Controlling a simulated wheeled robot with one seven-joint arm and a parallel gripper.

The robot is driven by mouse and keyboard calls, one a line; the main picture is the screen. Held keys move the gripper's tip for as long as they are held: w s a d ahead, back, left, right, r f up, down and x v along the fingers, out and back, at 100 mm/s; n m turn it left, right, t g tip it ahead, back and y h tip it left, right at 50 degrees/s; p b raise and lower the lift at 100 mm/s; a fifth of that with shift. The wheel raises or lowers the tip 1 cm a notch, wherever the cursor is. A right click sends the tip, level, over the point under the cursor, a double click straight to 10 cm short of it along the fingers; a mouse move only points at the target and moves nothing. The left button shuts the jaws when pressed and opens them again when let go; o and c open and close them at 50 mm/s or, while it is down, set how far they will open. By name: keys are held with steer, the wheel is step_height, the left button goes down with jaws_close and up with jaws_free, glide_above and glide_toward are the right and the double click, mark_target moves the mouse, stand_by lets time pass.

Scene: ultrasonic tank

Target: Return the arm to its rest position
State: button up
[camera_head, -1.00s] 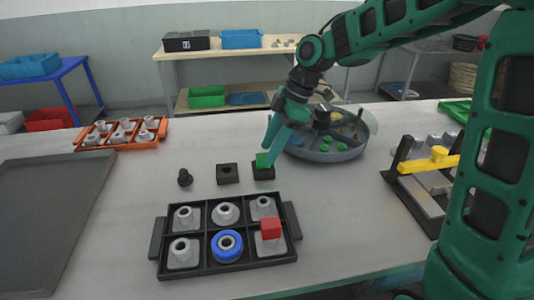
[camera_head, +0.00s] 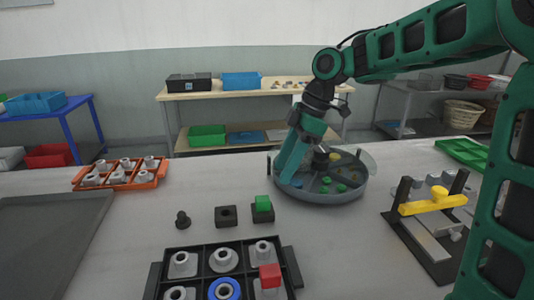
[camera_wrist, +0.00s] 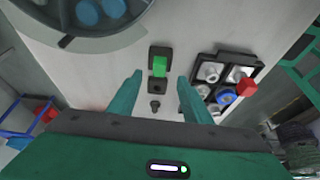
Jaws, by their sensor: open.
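My gripper (camera_head: 292,182) is raised in front of the round grey tank in the head view. In the wrist view my gripper (camera_wrist: 157,97) is open, with two teal fingers apart and nothing between them. Below and beyond the fingertips is a green block (camera_head: 263,203) seated on a black square holder; the green block also shows in the wrist view (camera_wrist: 159,67). My arm reaches in from the right of the head view, bent at the elbow, above the table.
A round tank (camera_head: 345,190) with coloured pieces stands behind my gripper. A black tray (camera_head: 208,253) with grey fittings, a blue ring and a red block lies in front. A rack with a yellow bar (camera_head: 438,202) stands right. An orange tray (camera_head: 142,184) is left.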

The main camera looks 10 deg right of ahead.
steer(key=s+d+f+m+t+h, duration=0.1)
steer(key=s+d+f+m, duration=0.1)
steer(key=s+d+m, duration=0.6)
steer(key=s+d+f+m+h, duration=0.2)
steer(key=s+d+m, duration=0.3)
steer(key=d, duration=0.5)
steer(key=s+d+f+m, duration=0.1)
steer(key=s+d+m, duration=0.1)
steer(key=s, duration=0.3)
steer(key=s+d+f+m, duration=0.2)
steer(key=s+d+m, duration=0.1)
steer(key=s+m, duration=0.2)
steer(key=s+d+f+m+g+h, duration=0.1)
steer(key=s+d+m, duration=0.2)
steer(key=s, duration=0.2)
steer(key=shift+s+f+m, duration=0.4)
steer(key=shift+w, duration=0.15)
steer(key=shift+w+f, duration=0.3)
steer(key=shift+w, duration=0.3)
steer(key=shift+s, duration=0.1)
